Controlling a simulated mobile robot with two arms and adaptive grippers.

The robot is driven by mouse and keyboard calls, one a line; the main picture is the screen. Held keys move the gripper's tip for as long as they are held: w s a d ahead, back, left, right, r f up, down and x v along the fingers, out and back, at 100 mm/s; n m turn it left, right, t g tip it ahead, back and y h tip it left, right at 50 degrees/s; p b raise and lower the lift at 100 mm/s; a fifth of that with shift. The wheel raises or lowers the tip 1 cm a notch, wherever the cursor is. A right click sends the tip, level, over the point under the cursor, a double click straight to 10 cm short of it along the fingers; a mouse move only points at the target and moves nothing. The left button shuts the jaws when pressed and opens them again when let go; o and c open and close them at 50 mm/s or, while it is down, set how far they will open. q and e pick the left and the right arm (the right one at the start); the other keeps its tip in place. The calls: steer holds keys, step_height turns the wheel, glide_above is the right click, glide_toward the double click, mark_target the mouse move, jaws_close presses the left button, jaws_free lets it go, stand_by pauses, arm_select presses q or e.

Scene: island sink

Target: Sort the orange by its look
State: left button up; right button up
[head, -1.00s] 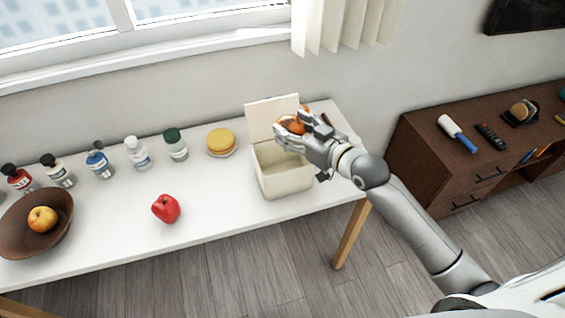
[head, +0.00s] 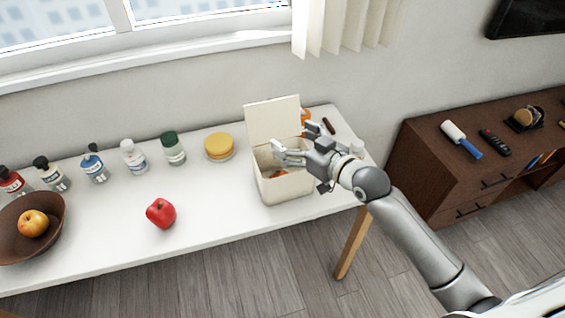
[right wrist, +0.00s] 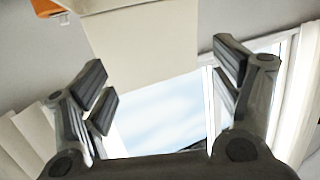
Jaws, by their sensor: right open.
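The cream box (head: 285,190) stands on the white table with its lid (head: 272,119) raised at the back. A small patch of the orange (head: 279,174) shows inside the box; the rest is hidden by the box wall and my gripper. My right gripper (head: 292,142) is open above the box opening, with nothing between its fingers. In the right wrist view my right gripper (right wrist: 163,85) is also spread and empty, with the cream lid (right wrist: 140,45) beyond it. My left gripper is not in view.
An orange-coloured item (head: 306,116), partly hidden, stands behind the box. A brown cabinet (head: 420,165) stands right.

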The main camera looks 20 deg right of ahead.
steer(key=v, duration=1.2)
steer(key=shift+w, duration=0.1)
